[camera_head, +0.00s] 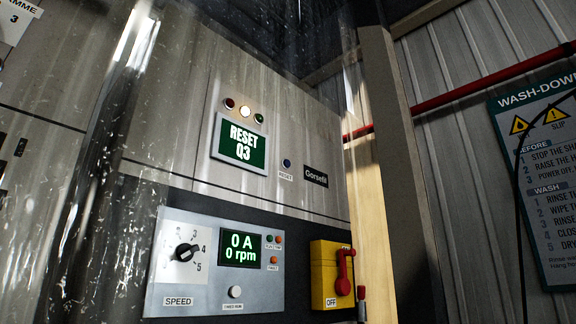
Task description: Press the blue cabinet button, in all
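The small dark blue button (286,163) sits on the upper grey cabinet (190,130), right of the green display. A small white label below it appears to read RESET. The green display (241,143) reads "RESET Q3". Neither of my grippers shows in the head view, so I cannot see their state or their distance from the button.
A clear, scratched and spattered sheet (110,170) crosses the left of the view. Below are a control panel (215,295) with a speed dial (186,252) and a yellow switch box (325,268) with a red handle (344,270). A beige post (392,150) stands right.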

